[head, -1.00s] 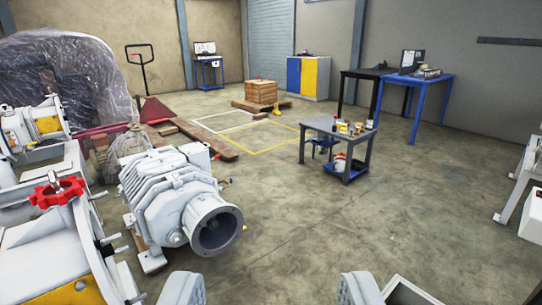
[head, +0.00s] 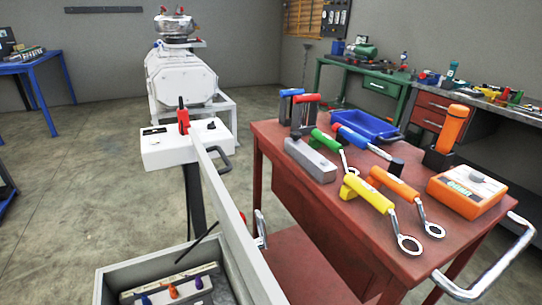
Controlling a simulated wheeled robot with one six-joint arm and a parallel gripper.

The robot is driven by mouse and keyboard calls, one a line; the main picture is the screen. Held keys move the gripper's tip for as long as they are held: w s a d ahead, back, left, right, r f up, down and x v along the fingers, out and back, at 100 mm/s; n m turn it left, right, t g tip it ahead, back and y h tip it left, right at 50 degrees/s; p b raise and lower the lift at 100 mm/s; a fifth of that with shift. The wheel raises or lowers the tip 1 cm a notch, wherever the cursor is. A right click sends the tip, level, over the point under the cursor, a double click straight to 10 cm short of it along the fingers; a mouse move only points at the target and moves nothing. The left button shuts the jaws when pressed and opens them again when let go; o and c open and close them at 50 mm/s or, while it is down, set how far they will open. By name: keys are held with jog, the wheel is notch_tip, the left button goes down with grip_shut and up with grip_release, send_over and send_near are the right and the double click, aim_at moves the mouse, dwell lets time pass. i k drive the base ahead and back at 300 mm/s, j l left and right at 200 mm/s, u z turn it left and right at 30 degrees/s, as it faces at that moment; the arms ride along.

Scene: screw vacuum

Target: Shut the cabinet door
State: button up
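An open grey box (head: 112,283), which looks like the cabinet, is at the bottom left, cut off by the lower edge. Inside is a pale strip with small blue, orange and purple parts. A long, thin, pale panel (head: 226,210), seen nearly edge-on, stands at the box's right side and reaches away from me. It looks like the cabinet's door, standing open. A red part (head: 183,116) shows at its far end. Its hinge and lower end are cut off or hidden. My gripper is not in view.
A red tool cart (head: 312,202) with several tools stands close right of the panel, its metal handle (head: 490,270) jutting out. A white box (head: 165,151) and a white machine (head: 182,80) are behind the panel. Floor (head: 75,185) at left is clear.

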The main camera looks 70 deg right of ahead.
aim_at(263, 287)
jog(key=z, duration=1.4)
jog(key=l, duration=0.05)
